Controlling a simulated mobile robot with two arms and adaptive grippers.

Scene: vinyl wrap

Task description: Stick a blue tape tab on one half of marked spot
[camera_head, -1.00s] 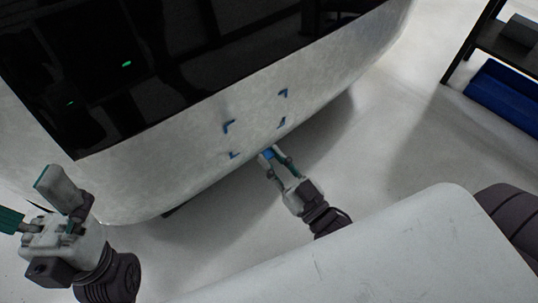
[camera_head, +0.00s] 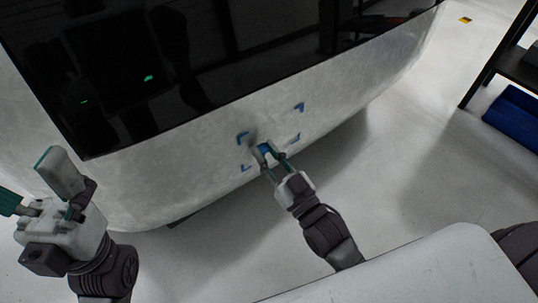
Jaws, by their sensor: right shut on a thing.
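The marked spot (camera_head: 284,127) is an area on the pale curved panel, framed by blue corner marks. My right gripper (camera_head: 268,156) is shut on a small blue tape tab (camera_head: 264,149). It holds the tab at the lower left part of the marked spot, close to the panel; I cannot tell whether the tab touches it. My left gripper (camera_head: 40,180) is at the far left with its fingers spread wide, empty, away from the marks.
The panel (camera_head: 190,160) has a glossy black screen (camera_head: 220,60) above it. A dark shelf (camera_head: 510,55) with a blue bin (camera_head: 514,115) stands at the right. The floor (camera_head: 400,150) between is clear.

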